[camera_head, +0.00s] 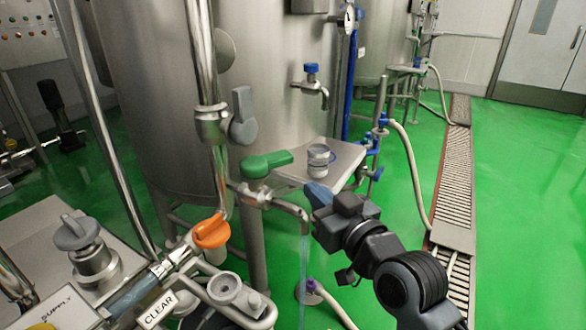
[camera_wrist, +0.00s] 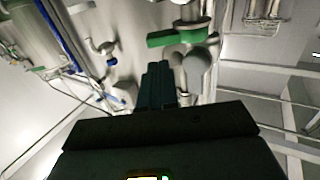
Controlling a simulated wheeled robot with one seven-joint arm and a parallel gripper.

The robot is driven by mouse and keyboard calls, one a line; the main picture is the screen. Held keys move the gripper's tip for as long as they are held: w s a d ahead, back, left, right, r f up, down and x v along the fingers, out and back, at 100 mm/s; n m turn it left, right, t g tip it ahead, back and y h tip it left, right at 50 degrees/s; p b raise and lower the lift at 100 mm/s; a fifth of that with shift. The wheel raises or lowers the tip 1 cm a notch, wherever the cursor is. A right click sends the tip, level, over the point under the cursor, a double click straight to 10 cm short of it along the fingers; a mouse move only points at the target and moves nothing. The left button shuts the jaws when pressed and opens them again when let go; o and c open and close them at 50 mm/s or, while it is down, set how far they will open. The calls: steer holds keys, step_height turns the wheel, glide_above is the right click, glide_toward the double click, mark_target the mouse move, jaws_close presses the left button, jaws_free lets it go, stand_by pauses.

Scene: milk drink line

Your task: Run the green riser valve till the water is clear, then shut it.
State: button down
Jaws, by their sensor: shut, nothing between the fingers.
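The green riser valve handle (camera_head: 265,163) points right above the short spout pipe (camera_head: 268,199) on the steel riser. It also shows at the top of the wrist view (camera_wrist: 178,37). A thin, pale bluish stream of water (camera_head: 304,260) falls from the spout's downturned end and looks see-through. My gripper (camera_head: 316,193) is shut and empty, just right of the spout, apart from the green handle. Its closed fingers also show in the wrist view (camera_wrist: 158,75), pointing up toward the valve area. Where the stream lands is not clear.
A grey lever (camera_head: 243,115) and an orange handle (camera_head: 212,231) sit on nearby pipes. A CLEAR label (camera_head: 158,309) is beside a bluish tube (camera_head: 132,293). A steel shelf (camera_head: 343,160) holds a small jar (camera_head: 318,160). Green floor (camera_head: 515,190) is open at right.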

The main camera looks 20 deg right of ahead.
mark_target(292, 160)
steer(key=w, duration=0.6)
steer(key=w+a, duration=0.1)
steer(key=w, duration=0.2)
steer(key=shift+w+p, duration=0.1)
steer(key=shift+p, duration=0.2)
steer(key=shift+d+f+y+b, duration=0.1)
steer(key=shift+f+y+b, duration=0.1)
steer(key=shift+y+b, duration=0.35)
steer(key=shift+w+r+n+b, duration=0.1)
steer(key=shift+w+n+b, duration=0.1)
steer(key=shift+n+b, duration=0.4)
steer(key=shift+d+y+b, duration=0.1)
steer(key=shift+y+b, duration=0.15)
steer(key=shift+b, duration=0.2)
steer(key=y+b, duration=0.1)
steer(key=w+n+g+y+b, duration=0.1)
steer(key=b, duration=0.1)
steer(key=n+y+b, duration=0.1)
steer(key=b, duration=0.1)
steer(key=shift+w+d, duration=0.25)
steer(key=shift+d, duration=0.1)
steer(key=shift+w+d+r+b, duration=0.1)
steer(key=shift+w+d+b, duration=0.05)
steer(key=shift+w+b, duration=0.8)
